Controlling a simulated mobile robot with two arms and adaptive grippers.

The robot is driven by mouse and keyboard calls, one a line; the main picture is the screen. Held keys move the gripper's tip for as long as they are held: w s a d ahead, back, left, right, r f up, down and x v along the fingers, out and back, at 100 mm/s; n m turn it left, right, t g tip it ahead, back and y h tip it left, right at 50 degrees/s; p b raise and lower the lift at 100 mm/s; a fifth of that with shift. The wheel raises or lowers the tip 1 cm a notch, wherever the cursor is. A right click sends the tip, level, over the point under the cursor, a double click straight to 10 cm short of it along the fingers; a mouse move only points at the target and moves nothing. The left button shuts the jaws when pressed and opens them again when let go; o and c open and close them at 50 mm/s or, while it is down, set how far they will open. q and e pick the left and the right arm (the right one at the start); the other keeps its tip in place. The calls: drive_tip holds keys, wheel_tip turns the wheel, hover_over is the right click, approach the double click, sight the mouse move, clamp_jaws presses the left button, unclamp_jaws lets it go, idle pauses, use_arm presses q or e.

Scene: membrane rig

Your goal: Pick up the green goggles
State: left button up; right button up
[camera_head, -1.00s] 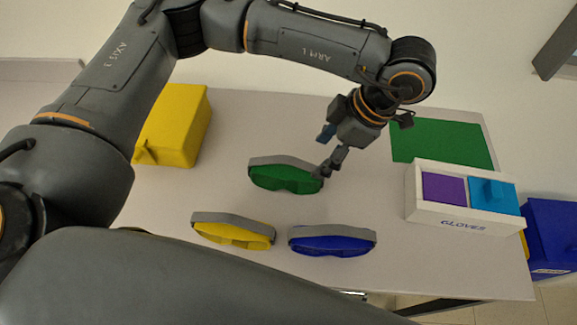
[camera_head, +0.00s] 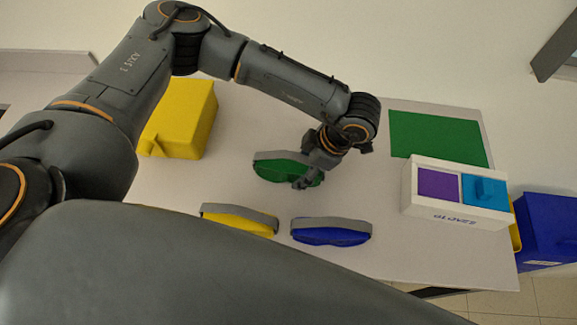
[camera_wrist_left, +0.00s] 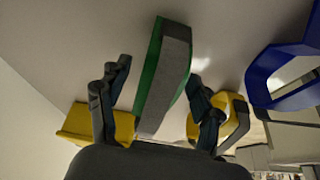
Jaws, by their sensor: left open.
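The green goggles (camera_head: 275,172) with a grey strap lie on the table in the middle of the head view. My left gripper (camera_head: 304,183) is over their right part and hides some of it. In the left wrist view the green goggles (camera_wrist_left: 165,75) show between the two spread fingers of the left gripper (camera_wrist_left: 160,85), with a gap on each side. The left gripper is open and holds nothing. My right gripper is in neither view.
Yellow goggles (camera_head: 238,220) and blue goggles (camera_head: 330,235) lie close in front of the green ones. A yellow box (camera_head: 185,115) stands at the back left. A white glove box (camera_head: 450,212) and a green sheet (camera_head: 437,137) are at the right, and a blue bin (camera_head: 545,230) is beyond the table (camera_head: 390,250).

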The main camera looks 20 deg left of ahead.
sight(305, 160)
use_arm(q)
drive_tip(key=c, duration=1.2)
drive_tip(key=shift+c, duration=0.6)
drive_tip(key=shift+r, duration=0.2)
drive_tip(key=shift+r, duration=0.25)
wheel_tip(305, 160, up, 2)
drive_tip(key=shift+w+r+b, duration=0.1)
drive_tip(key=shift+b, duration=0.45)
drive_tip(key=s+d+r+b, duration=0.4)
drive_tip(key=s+r, duration=0.9)
drive_tip(key=shift+s+r, duration=0.3)
drive_tip(key=shift+r, duration=0.1)
